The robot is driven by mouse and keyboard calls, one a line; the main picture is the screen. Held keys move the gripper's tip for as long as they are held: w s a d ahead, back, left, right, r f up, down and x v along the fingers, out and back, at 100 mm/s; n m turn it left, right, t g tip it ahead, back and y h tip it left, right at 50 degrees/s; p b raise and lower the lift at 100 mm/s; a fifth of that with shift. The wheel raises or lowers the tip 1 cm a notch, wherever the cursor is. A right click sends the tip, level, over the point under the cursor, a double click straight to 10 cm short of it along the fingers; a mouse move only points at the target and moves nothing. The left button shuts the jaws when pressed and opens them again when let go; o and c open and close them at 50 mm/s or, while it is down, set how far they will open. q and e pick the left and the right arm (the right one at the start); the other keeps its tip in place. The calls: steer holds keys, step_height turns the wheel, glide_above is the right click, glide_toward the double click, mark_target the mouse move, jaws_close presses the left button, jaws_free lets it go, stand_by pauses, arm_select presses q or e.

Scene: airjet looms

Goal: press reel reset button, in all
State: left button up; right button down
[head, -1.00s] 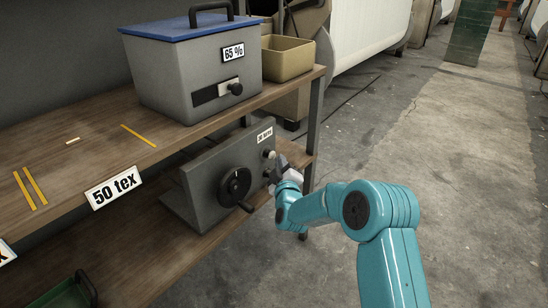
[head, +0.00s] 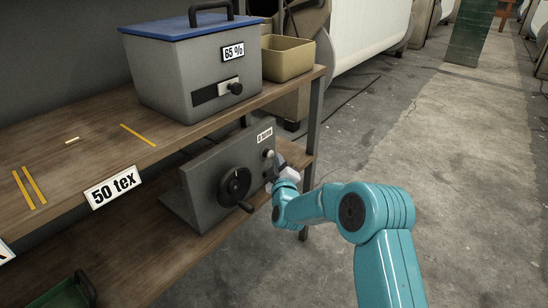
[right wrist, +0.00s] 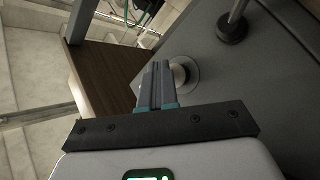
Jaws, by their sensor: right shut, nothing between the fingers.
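The reel (head: 205,185) is a grey box with a black hand wheel (head: 235,186) and crank, standing on the lower shelf. Its front carries a small white label (head: 265,135) with dark text, hard to read, and a pale round button (head: 268,154) below it. The right wrist view shows a round silver button (right wrist: 182,75) in a ring, partly behind my fingers. My right gripper (head: 280,162) is shut and empty, its tips close by the button on the right. It also shows in the right wrist view (right wrist: 156,70). I cannot tell whether the tips touch the button. My left gripper is out of view.
A grey box with a blue lid (head: 190,65) and a tan bin (head: 288,60) stand on the upper shelf (head: 75,160). A shelf post (head: 313,130) rises close behind my right gripper. A green tray (head: 68,292) sits lower left.

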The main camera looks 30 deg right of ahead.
stand_by(0.3)
steer(key=shift+s+d, duration=0.35)
steer(key=shift+s, duration=0.55)
steer(key=shift+b, duration=0.3)
steer(key=s, duration=0.1)
steer(key=s+d+b, duration=0.1)
steer(key=s, duration=0.1)
steer(key=s+d, duration=0.1)
steer(key=shift+s, duration=0.3)
